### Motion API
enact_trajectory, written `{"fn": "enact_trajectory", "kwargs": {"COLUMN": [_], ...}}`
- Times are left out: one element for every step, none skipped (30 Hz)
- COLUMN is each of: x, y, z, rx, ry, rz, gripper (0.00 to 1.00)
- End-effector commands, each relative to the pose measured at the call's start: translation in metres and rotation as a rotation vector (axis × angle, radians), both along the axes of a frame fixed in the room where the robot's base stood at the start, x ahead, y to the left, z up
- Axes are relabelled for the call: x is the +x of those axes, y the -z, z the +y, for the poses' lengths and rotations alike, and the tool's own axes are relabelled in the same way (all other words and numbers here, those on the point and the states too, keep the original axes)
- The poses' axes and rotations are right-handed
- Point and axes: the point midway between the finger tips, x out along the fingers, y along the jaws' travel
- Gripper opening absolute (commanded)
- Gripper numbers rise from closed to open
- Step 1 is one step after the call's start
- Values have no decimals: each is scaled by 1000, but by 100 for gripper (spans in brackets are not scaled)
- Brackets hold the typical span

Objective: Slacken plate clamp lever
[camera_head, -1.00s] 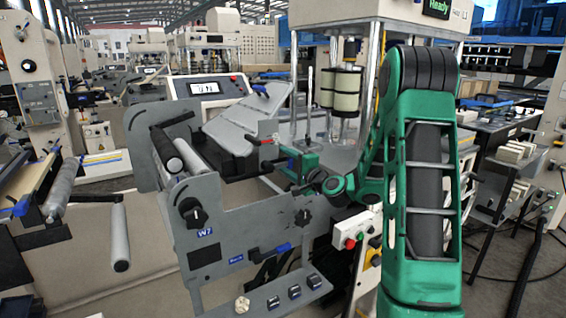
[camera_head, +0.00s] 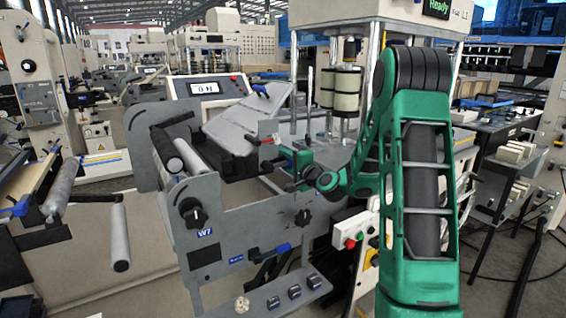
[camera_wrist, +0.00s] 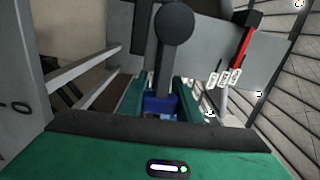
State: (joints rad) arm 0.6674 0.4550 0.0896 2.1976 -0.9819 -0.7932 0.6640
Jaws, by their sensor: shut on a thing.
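My gripper (camera_head: 292,158) is at the plate clamp area, at the right end of the grey web frame. In the wrist view my gripper (camera_wrist: 160,100) has its green fingers shut on either side of the blue grip of a lever (camera_wrist: 168,68). The lever is a dark grey bar with a round head at its far end. In the head view the lever is mostly hidden by my gripper. A short red part (camera_head: 276,138) shows just beyond the fingers.
A display (camera_head: 207,88) reads about "0 N". A tilted grey plate (camera_head: 235,122) lies behind the frame. A black knob (camera_head: 193,212) and a blue lever (camera_head: 281,248) are on the front panel. A red-handled part (camera_wrist: 243,46) is at right in the wrist view.

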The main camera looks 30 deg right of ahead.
Motion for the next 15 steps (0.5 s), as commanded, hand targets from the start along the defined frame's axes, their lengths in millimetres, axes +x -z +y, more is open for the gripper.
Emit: {"fn": "enact_trajectory", "kwargs": {"x": [-1, -1, -1, -1, -1, -1, -1, -1, -1, -1, -1, -1, -1, -1, -1], "y": [-2, -3, -5, -5, -5, -5, -4, -4, -4, -4, -4, -4, -4, -4, -4], "z": [1, 1, 1, 1, 0, 0, 0, 0, 0, 0, 0, 0, 0, 0, 0], "rx": [-34, -53, -75, -84, -88, -88, -87, -87, -87, -87, -87, -87, -87, -86, -86], "ry": [0, 0, 0, 0, 0, 0, 0, 0, 0, 0, 0, 0, 0, 0, 0], "rz": [1, 0, 0, 1, 2, 2, 2, 2, 3, 3, 3, 3, 3, 3, 2], "gripper": [0, 0, 0, 0, 0, 0, 0, 0, 0, 0, 0, 38, 46, 50, 50]}}
